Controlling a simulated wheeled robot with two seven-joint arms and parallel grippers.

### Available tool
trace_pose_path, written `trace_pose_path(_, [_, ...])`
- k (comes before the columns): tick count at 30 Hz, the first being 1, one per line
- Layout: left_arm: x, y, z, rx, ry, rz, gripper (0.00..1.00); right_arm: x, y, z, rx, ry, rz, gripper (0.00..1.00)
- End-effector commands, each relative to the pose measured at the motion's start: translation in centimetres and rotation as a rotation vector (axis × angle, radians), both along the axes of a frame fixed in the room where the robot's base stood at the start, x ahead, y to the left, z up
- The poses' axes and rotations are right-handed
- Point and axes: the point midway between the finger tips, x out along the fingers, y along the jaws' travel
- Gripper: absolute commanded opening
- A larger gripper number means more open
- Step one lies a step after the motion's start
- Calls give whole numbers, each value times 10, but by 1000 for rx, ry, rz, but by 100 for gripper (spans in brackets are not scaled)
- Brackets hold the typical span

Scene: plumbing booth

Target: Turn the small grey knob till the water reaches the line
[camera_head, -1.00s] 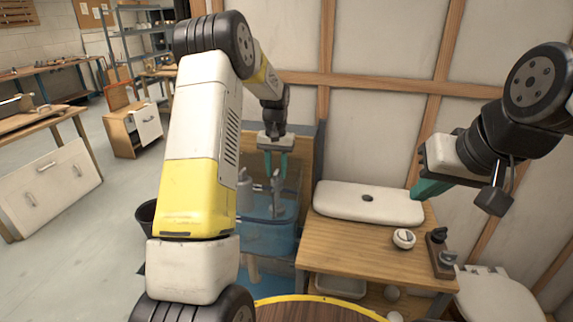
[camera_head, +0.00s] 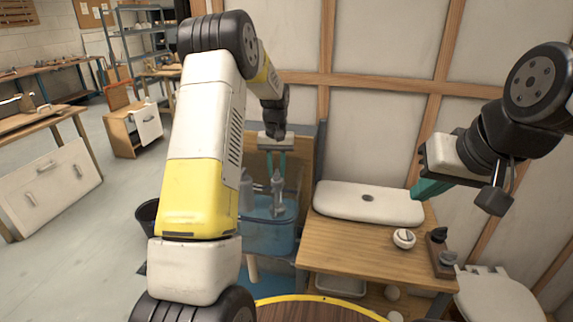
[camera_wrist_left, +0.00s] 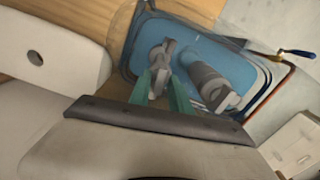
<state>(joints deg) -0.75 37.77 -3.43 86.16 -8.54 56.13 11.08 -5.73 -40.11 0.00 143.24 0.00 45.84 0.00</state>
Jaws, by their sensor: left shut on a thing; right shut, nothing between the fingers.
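A clear tank with blue water (camera_head: 268,238) stands behind my left arm, and it also shows in the left wrist view (camera_wrist_left: 215,50). Two grey fittings rise in it. My left gripper (camera_head: 275,172) points down over the right-hand fitting (camera_head: 277,190). In the left wrist view its green fingers (camera_wrist_left: 160,88) are shut on a small grey knob (camera_wrist_left: 158,66) at the top of that fitting. The other, thicker grey fitting (camera_wrist_left: 211,84) stands beside it, untouched. I cannot make out the line on the tank. My right gripper (camera_head: 415,193) is shut and empty, above the bench's right side.
A wooden bench (camera_head: 345,250) right of the tank carries a white basin lid (camera_head: 368,204), a round white item (camera_head: 404,238) and a dark block with grey fittings (camera_head: 440,252). A toilet (camera_head: 495,295) is at the lower right. A black bucket (camera_head: 147,214) is left of my arm.

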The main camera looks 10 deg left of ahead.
Motion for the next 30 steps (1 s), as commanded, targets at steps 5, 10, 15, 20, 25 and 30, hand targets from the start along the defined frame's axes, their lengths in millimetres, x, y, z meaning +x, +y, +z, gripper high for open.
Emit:
trace_pose_path(5, [0,-1,1,0,-2,147,0,0,0,0,0,0,0,0])
trace_pose_path(10, [1,0,1,0,-2,289,0,0,0,0,0,0,0,0])
trace_pose_path(15, [1,0,1,1,-2,412,0,0,0,0,0,0,0,0])
trace_pose_path(20, [1,-1,1,0,-2,500,0,0,0,0,0,0,0,0])
trace_pose_path(25, [1,0,1,0,-3,558,0,0,0,0,0,0,0,0])
trace_pose_path(30, [1,0,1,0,-3,585,0,0,0,0,0,0,0,0])
